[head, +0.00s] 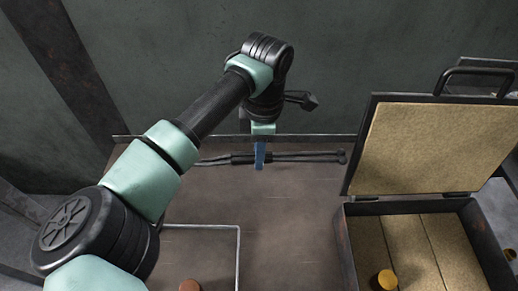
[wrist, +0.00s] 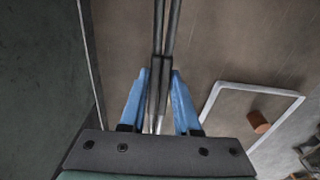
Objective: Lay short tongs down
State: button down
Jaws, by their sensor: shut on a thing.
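The short tongs (head: 308,157) are dark, slim metal with two long arms. In the head view they lie crosswise near the back of the brown bench top. My gripper (head: 260,163) has blue fingers and points down at the tongs' middle. In the wrist view the tongs (wrist: 164,70) run lengthwise between the blue fingers of my gripper (wrist: 159,78), which are shut on them. The tongs look level with the bench; whether they touch it or hang just above it I cannot tell. Part of them is hidden behind the fingers.
The brown bench top (head: 285,225) is clear in the middle. A white outlined rectangle (head: 238,262) at front left has a copper-coloured billet (head: 190,286) within it. An open lined box (head: 348,250) at right holds a yellow-orange cylinder (head: 383,280). A dark wall (head: 340,60) stands behind.

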jog(key=shift+f+b, duration=1.95)
jog(key=shift+f, duration=1.35)
jog(key=c, duration=1)
grip_release()
jog(key=shift+o, duration=0.4)
jog(key=shift+o, duration=0.4)
